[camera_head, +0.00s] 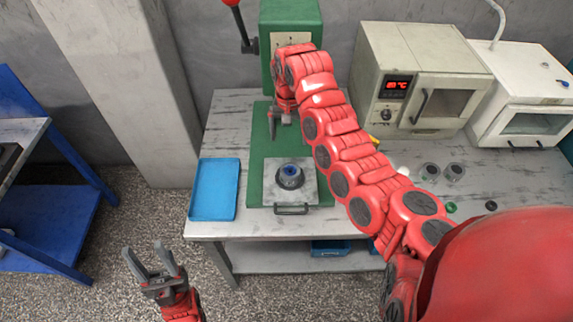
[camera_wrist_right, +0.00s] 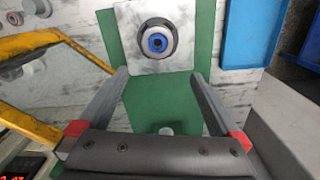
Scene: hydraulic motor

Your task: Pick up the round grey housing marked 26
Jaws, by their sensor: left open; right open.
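A round grey housing (camera_head: 290,177) with a blue centre sits on a light square plate (camera_head: 268,192) on the table. In the right wrist view the housing (camera_wrist_right: 158,40) shows from above, beyond my fingertips; the mark 26 is not legible. My right gripper (camera_head: 279,118) is open, above the green base behind the housing, and does not touch it. In the right wrist view my right gripper (camera_wrist_right: 159,74) has nothing between its fingers. My left gripper (camera_head: 157,260) is open and empty over the floor, in front of the table.
A green press (camera_head: 289,22) with a red-knobbed lever stands behind. A blue tray (camera_head: 215,188) lies left of the green base (camera_head: 255,160). Two ovens stand at the back right, a cream one (camera_head: 422,75) and a white one (camera_head: 525,97). Small jars (camera_head: 429,171) stand before them.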

